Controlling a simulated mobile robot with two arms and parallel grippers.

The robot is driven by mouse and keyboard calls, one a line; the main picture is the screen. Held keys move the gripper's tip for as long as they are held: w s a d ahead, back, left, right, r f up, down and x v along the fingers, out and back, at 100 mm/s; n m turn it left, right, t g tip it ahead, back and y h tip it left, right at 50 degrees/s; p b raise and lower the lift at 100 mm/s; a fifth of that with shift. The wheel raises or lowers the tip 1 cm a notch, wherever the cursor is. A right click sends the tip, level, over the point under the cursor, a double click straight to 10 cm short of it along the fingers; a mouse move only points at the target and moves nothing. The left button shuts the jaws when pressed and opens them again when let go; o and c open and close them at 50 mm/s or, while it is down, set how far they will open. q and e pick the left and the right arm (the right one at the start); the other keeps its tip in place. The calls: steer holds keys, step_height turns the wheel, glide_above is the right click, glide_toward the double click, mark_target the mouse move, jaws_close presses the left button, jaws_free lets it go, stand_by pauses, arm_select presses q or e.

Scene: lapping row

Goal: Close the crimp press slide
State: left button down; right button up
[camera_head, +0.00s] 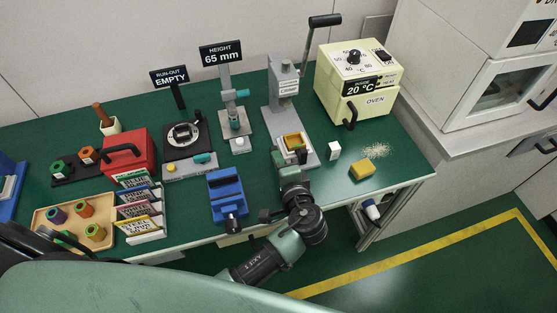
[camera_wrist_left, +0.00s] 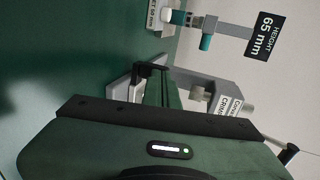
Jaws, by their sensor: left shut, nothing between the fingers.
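The crimp press (camera_head: 281,90) is a grey stand with a long black-knobbed lever. It also shows partly behind my gripper in the left wrist view (camera_wrist_left: 226,92). What looks like its slide (camera_head: 295,141), an orange-yellow tray, sits at the front of its base, forward of the column. My left gripper (camera_head: 290,158) is shut and empty, at the front end of the press, close to the slide. I cannot tell whether it touches it. In the left wrist view my shut fingers (camera_wrist_left: 152,80) reach toward the press base, and the slide is mostly hidden. My right gripper is not in view.
The height gauge (camera_head: 235,120) stands left of the press, and a blue vise (camera_head: 227,193) is at the front left. A white block (camera_head: 334,151), a yellow sponge (camera_head: 362,169) and the cream oven (camera_head: 357,80) are on the right.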

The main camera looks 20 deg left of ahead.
arm_select(q)
steer(key=w+a, duration=0.3)
steer(key=w, duration=0.2)
steer(key=w+a, duration=0.2)
steer(key=w, duration=0.1)
steer(key=shift+w+a, duration=0.2)
steer(key=shift+a, duration=0.1)
steer(key=shift+s+r, duration=0.1)
steer(key=shift+r, duration=0.15)
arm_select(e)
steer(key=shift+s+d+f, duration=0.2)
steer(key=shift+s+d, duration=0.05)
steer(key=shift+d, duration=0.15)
arm_select(q)
steer(key=shift+a, duration=0.1)
